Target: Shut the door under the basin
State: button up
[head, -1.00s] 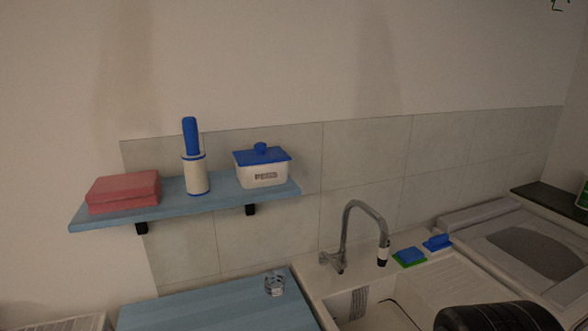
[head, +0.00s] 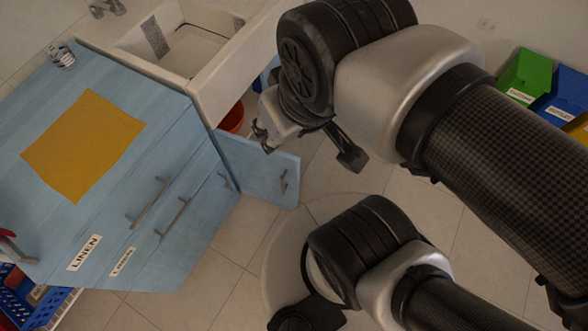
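The door (head: 258,170) under the basin is light blue with a dark handle. It stands open, swung out from the cabinet front over the floor. The white basin (head: 205,82) is above and behind it. My gripper (head: 263,139) is beside the basin front, close to the door's top edge in the picture. I cannot tell whether it touches the door. Its fingers are small and dark here, so whether they are open or shut is unclear. My arm hides part of the space under the basin.
A red-orange bucket (head: 233,118) sits in the opening under the basin. The blue drawer cabinet (head: 160,190) with a yellow cloth (head: 82,145) stands to the left. Green (head: 527,74) and blue bins (head: 562,94) are at the right. Tiled floor (head: 235,228) shows free below the door.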

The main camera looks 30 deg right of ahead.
aim_at(274, 178)
jog(key=k, duration=0.1)
jog(key=k+l+u, duration=0.1)
jog(key=l, duration=0.3)
jog(key=l+u, duration=0.1)
jog(key=l, duration=0.3)
jog(key=k+l+u, duration=0.1)
jog(key=l, duration=0.25)
jog(key=k+l+u, duration=0.15)
jog(key=l, duration=0.25)
